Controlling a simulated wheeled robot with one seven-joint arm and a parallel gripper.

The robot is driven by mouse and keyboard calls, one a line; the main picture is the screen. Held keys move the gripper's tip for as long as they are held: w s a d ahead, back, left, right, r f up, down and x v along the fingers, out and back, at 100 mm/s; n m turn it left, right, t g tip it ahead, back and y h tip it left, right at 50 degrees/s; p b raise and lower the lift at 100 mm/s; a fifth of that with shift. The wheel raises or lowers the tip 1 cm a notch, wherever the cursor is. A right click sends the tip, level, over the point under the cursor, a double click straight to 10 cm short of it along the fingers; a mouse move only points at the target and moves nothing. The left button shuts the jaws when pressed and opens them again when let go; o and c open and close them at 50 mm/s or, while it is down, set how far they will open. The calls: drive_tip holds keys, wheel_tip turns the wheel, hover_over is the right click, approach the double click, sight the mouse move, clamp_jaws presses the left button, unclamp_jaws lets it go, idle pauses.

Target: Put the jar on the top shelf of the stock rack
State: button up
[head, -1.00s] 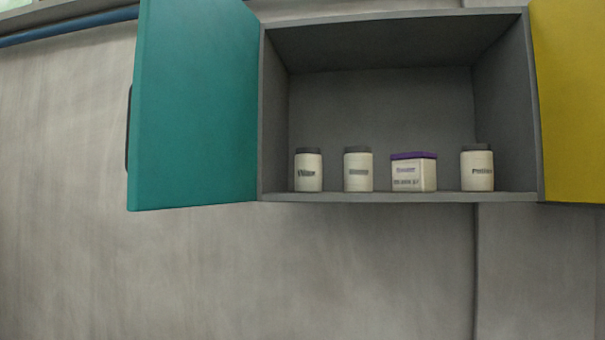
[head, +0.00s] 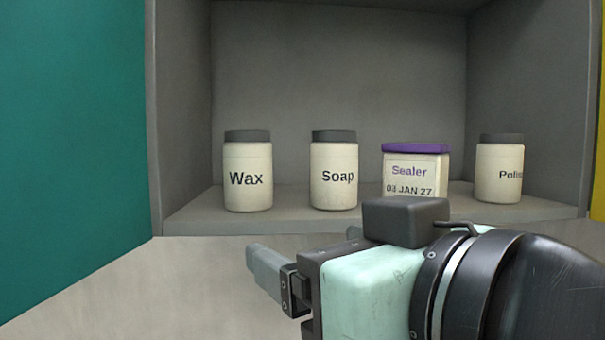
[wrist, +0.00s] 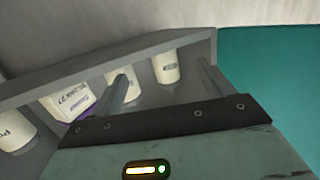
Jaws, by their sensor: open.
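Several cream containers stand upright in a row in an open grey wall cabinet. The Wax jar (head: 248,180) is at left with a grey lid. The Soap jar (head: 333,178) is beside it, also grey-lidded. The square Sealer tub (head: 414,170) has a purple lid and the text "03 JAN 27". The Polish jar (head: 499,172) is at right, its label partly cut off. My gripper (head: 308,249) is open and empty, just below and in front of the shelf edge. In the tilted wrist view the Wax jar (wrist: 166,68) shows between the fingers, and one finger overlaps the Soap jar (wrist: 126,90).
The cabinet's shelf (head: 195,215) has a front lip close to my gripper. An open teal door (head: 70,130) stands at left and a yellow door (head: 598,180) at right. Bare wall lies below. No separate rack shows.

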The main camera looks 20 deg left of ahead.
drive_tip(key=t, duration=0.2)
approach(256, 178)
drive_tip(key=shift+m+y, duration=0.3)
drive_tip(key=p+x, duration=0.5)
drive_tip(key=x, duration=0.1)
drive_tip(key=shift+w+a, duration=0.1)
drive_tip(key=shift+w, duration=0.35)
drive_tip(key=shift+w+a+f+p, duration=0.15)
drive_tip(key=shift+w+a+p, duration=0.15)
drive_tip(key=shift+a+p, duration=0.1)
drive_tip(key=shift+w+a+r+p, duration=0.25)
drive_tip(key=shift+a+p, duration=0.15)
drive_tip(key=shift+p, duration=0.2)
drive_tip(key=p+x, duration=0.3)
drive_tip(key=shift+w+a+f, duration=0.1)
drive_tip(key=shift+w+a, duration=0.1)
drive_tip(key=shift+a, duration=0.15)
drive_tip(key=shift+w+a+f, duration=0.1)
drive_tip(key=shift+w+a, duration=0.05)
drive_tip(key=shift+a, duration=0.05)
